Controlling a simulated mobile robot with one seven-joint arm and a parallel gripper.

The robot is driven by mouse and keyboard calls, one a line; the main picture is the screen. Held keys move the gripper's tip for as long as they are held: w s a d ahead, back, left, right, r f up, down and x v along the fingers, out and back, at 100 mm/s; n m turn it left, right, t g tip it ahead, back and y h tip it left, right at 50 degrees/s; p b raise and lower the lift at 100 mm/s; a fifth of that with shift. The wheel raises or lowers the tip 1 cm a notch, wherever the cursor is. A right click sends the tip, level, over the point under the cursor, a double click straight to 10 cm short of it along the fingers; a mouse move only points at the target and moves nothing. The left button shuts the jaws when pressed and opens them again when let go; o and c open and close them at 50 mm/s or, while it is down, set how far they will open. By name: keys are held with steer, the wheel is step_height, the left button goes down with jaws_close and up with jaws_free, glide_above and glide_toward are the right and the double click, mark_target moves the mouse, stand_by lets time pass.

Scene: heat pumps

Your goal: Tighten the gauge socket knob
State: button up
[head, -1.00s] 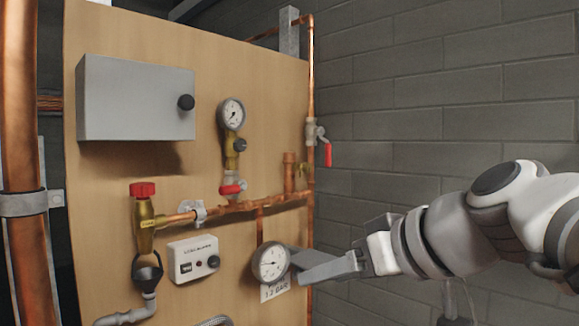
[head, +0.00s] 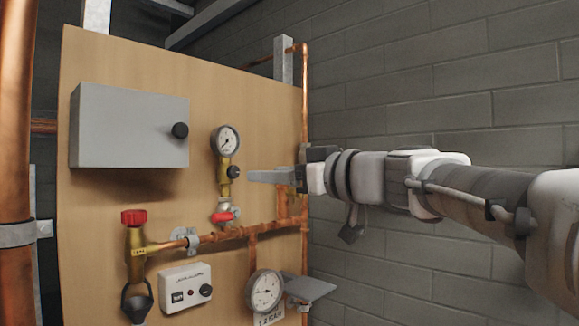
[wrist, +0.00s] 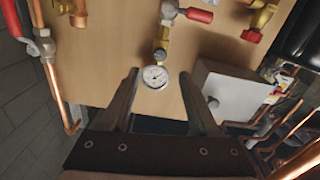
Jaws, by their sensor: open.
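The upper pressure gauge (head: 226,140) has a white dial and sits on a brass socket on the wooden board. A small dark knob (head: 233,171) is on the side of this socket. My gripper (head: 252,176) is open, just right of the knob in the head view, with its jaws pointing toward it. In the wrist view the gauge (wrist: 155,77) shows between the open fingertips of my gripper (wrist: 158,74), and the knob (wrist: 160,55) appears just above the dial. Nothing is between the jaws that I can see touching; the exact gap to the knob cannot be told.
A red-handled valve (head: 222,217) sits below the socket, above a copper pipe (head: 245,231). A grey box (head: 130,125) with a black knob is at upper left. A lower gauge (head: 265,291) and white control box (head: 186,288) are below. Grey wall is at right.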

mark_target(235, 173)
steer(key=p+x, duration=0.2)
steer(key=x, duration=0.7)
steer(key=shift+p, duration=0.3)
jaws_close()
